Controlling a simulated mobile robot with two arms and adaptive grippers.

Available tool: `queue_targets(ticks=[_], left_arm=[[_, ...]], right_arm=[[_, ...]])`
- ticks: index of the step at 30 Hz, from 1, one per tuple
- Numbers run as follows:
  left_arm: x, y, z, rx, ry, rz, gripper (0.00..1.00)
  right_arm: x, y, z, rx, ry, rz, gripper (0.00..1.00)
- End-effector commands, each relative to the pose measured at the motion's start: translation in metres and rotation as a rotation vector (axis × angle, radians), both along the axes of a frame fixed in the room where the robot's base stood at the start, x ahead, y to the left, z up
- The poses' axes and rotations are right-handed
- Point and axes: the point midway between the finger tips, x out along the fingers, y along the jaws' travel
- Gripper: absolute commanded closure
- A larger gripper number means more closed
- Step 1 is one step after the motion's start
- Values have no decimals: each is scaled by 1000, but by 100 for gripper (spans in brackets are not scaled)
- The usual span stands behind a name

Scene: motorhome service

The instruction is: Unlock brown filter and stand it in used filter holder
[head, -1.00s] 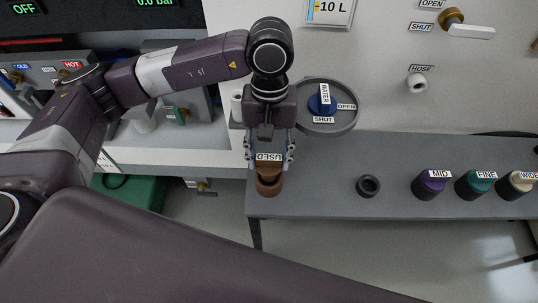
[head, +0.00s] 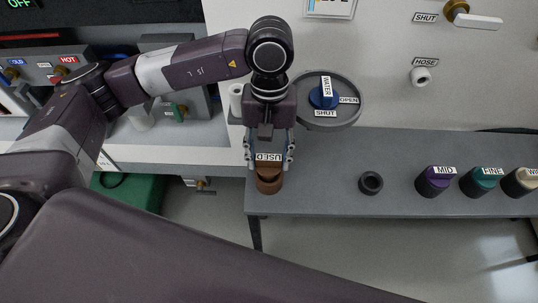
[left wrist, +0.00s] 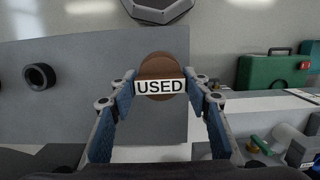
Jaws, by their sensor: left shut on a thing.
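The brown filter (head: 268,183) has a white label reading USED and is over the left end of the grey bench. My left gripper (head: 269,160) points down and is shut on its top. In the left wrist view the brown filter (left wrist: 158,67) sits between the fingertips of the left gripper (left wrist: 160,88), label facing the camera. I cannot tell whether its bottom touches the bench. A dark, empty ring-shaped holder (head: 370,183) is on the bench to the right; it also shows in the left wrist view (left wrist: 39,77). My right gripper is not in view.
The grey bench (head: 330,200) is bare between the filter and the ring. Purple MID (head: 436,183), teal FINE (head: 481,184) and a cream-topped filter (head: 522,182) stand at right. A blue WATER knob (head: 323,97) is behind. A green case (left wrist: 275,72) is near.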

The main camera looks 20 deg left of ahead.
Motion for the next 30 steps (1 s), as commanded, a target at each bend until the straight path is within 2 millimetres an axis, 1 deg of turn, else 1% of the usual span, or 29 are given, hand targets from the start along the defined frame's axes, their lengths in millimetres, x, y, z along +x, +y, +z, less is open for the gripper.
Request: queue_targets(ticks=[15,30], left_arm=[[0,0,21,-1,-2,-1,100],[0,0,21,-1,-1,-1,100]], right_arm=[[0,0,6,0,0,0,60],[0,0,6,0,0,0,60]])
